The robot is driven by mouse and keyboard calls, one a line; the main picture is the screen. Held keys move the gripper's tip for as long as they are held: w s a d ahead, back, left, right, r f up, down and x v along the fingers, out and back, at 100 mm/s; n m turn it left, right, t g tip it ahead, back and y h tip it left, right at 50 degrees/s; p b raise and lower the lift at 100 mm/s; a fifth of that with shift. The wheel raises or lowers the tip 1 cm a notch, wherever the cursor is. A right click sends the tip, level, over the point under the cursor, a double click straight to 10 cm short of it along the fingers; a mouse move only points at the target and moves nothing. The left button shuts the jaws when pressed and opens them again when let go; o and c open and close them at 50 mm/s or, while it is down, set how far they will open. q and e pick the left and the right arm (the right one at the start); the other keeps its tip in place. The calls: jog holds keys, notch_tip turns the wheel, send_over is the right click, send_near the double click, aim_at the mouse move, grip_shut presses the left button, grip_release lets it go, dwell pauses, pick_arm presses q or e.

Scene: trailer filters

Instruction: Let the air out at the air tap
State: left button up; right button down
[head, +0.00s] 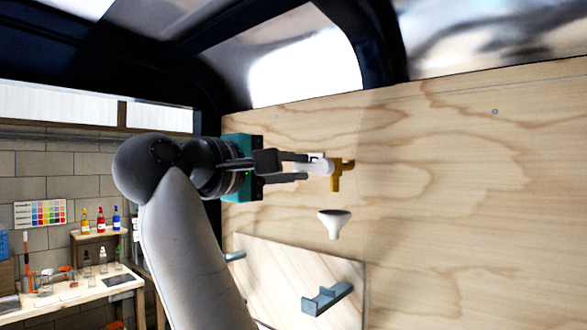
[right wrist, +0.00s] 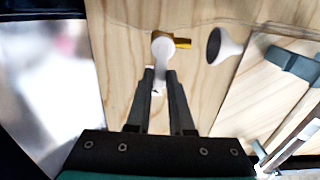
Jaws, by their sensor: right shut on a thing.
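The air tap (head: 337,177) is a brass-coloured fitting on the plywood wall with a white lever (head: 318,162). In the right wrist view the brass part (right wrist: 183,43) points right from the white round hub of the lever (right wrist: 162,46). My right gripper (head: 305,167) reaches in from the left, and its two fingers are shut on the white lever. In the right wrist view the lever's lower end lies between the fingertips (right wrist: 159,74). A white funnel (head: 334,222) is fixed just below the tap, apart from my fingers. My left gripper is not in view.
A lighter wooden panel (head: 275,270) with a grey-blue bracket (head: 328,298) is below the funnel. The plywood wall (head: 470,200) to the right is clear. A dark frame with a bright window (head: 305,75) is above. A workbench (head: 75,295) with bottles stands at the far left.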

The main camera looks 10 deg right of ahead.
dwell(0.3)
jog(key=c, duration=0.8)
grip_release()
